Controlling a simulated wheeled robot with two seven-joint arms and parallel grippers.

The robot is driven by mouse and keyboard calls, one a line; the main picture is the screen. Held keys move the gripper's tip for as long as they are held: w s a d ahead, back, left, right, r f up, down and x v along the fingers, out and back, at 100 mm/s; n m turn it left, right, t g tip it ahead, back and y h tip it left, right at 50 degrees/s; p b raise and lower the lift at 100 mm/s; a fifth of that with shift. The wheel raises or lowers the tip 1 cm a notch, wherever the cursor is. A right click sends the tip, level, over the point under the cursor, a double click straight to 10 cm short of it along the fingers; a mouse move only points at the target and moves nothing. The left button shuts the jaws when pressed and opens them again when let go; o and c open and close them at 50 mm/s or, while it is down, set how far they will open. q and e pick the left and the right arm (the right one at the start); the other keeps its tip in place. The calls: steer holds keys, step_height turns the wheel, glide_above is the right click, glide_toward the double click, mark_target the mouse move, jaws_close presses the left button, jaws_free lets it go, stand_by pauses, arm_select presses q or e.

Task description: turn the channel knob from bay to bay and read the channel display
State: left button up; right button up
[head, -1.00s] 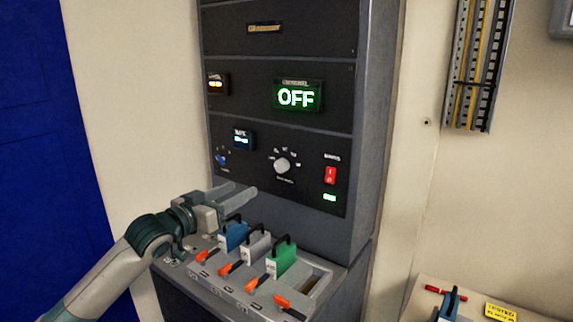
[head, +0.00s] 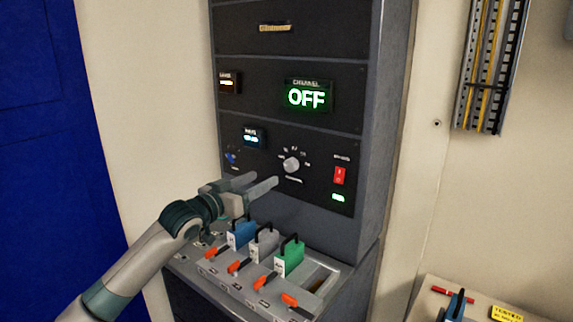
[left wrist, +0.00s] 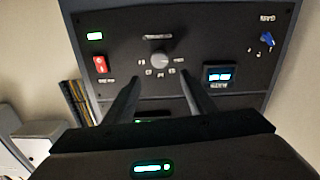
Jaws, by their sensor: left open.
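The channel knob (head: 291,165) is a round grey-white knob on the dark rack panel, with small position labels around it. It also shows in the left wrist view (left wrist: 159,60), upside down, beyond and between my fingers. The channel display (head: 307,96) above it reads OFF in green. My left gripper (head: 266,182) is open and empty, to the left of and a little below the knob in the head view; it also shows in the left wrist view (left wrist: 160,84). The fingers appear short of the knob. My right gripper is not in view.
Blue (head: 241,233), grey (head: 264,243) and green (head: 289,256) handled modules stand in bays on the ledge below, with orange levers in front. A red switch (head: 339,175) and a blue knob (head: 231,158) flank the channel knob. A side table (head: 437,293) is at lower right.

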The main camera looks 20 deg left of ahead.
arm_select(q)
steer(key=p, duration=0.2)
glide_toward(289, 166)
steer(key=x, duration=0.4)
steer(key=shift+p+x, duration=0.6)
steer(key=shift+x, duration=1.9)
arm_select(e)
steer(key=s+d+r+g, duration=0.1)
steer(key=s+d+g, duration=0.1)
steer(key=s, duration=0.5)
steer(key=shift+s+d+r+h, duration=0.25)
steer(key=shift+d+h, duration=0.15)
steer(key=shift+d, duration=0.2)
arm_select(q)
steer(key=shift+a+r, duration=0.1)
steer(key=shift+a, duration=0.05)
steer(key=c, duration=1)
steer(key=shift+c, duration=0.2)
steer(key=shift+m, duration=0.4)
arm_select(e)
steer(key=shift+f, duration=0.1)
arm_select(q)
steer(key=m, duration=0.2)
steer(key=shift+m, duration=2.5)
